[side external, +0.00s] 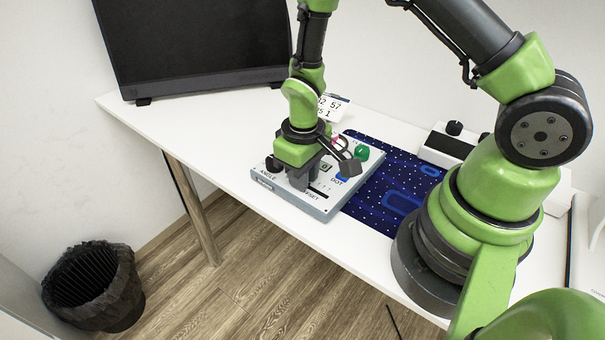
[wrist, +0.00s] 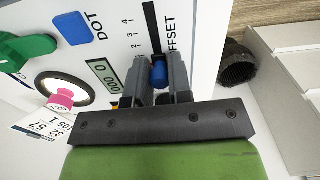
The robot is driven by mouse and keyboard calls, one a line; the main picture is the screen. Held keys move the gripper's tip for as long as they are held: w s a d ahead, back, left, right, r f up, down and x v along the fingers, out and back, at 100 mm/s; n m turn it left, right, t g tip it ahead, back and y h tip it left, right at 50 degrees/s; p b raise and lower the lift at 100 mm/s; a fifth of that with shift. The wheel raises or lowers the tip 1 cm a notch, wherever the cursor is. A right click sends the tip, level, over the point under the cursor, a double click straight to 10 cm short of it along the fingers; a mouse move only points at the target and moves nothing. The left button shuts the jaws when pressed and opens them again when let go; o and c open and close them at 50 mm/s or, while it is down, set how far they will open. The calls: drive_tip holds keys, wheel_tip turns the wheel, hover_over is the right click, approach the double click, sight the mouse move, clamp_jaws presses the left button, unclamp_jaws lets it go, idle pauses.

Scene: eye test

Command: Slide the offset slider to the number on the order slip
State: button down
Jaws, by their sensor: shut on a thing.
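The blue offset slider knob (wrist: 158,74) sits in a black slot (wrist: 152,28) on the control panel (side external: 318,208), beside the word OFFSET. My gripper (wrist: 160,64) is shut on the knob, one finger on each side. Marks 2, 3 and 4 show left of the slot; the knob is below the 2, and the left finger hides the scale beside it. In the side view my gripper (side external: 300,182) is down at the panel and hides the knob. The order slip (wrist: 42,125) shows 32 57 on one line and what looks like 105 1 below.
The panel also carries a green knob (wrist: 28,48), a blue DOT button (wrist: 72,28), a display (wrist: 103,75) and a round lit window with a pink piece (wrist: 60,97). A blue patterned mat (side external: 385,185), a monitor (side external: 195,45) and a bin (side external: 92,285) are around.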

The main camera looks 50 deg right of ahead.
drive_tip(key=shift+s, duration=0.6)
drive_tip(key=c, duration=1.1)
unclamp_jaws()
drive_tip(key=shift+o, duration=0.2)
drive_tip(key=shift+r, duration=0.1)
drive_tip(key=shift+r, duration=2.95)
